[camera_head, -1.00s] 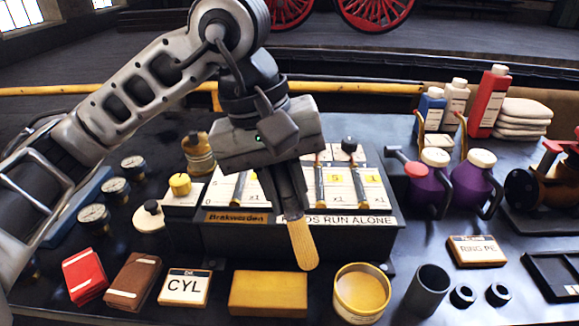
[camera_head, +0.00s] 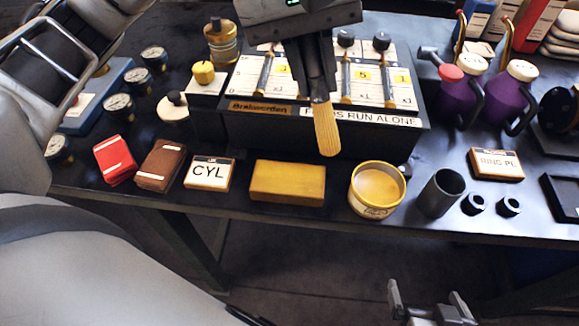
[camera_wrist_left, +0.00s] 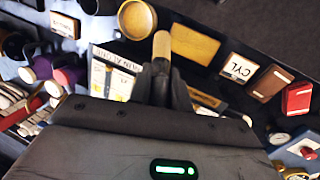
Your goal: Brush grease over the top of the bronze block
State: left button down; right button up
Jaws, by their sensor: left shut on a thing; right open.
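The bronze block (camera_head: 287,181) is a dull yellow rectangular block lying near the front edge of the table. It also shows in the left wrist view (camera_wrist_left: 194,46). An open round yellow tin (camera_head: 377,189) stands right of it, holding a yellowish-tan fill. My left gripper (camera_head: 319,98) is shut on a brush, whose tan end (camera_head: 327,130) points down. That end is in front of the dark case, behind and slightly right of the block, apart from it. The brush's upper part is hidden by the fingers. My right gripper (camera_head: 428,305) is open and empty below the table's front edge.
A dark case with levers (camera_head: 325,118) stands behind the block. The CYL box (camera_head: 210,173), brown packet (camera_head: 160,165) and red packet (camera_head: 115,160) lie left. A dark cup (camera_head: 440,193) and two small rings stand right of the tin. Purple jugs (camera_head: 462,95) stand farther back.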

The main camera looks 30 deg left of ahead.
pick_arm(q)
jog(key=shift+d, duration=0.1)
dwell(0.3)
jog(key=shift+w+d+f+g+y, duration=0.15)
jog(key=shift+d+f+g+y, duration=0.15)
jog(key=shift+d+f+g, duration=0.25)
jog(key=shift+a, duration=0.1)
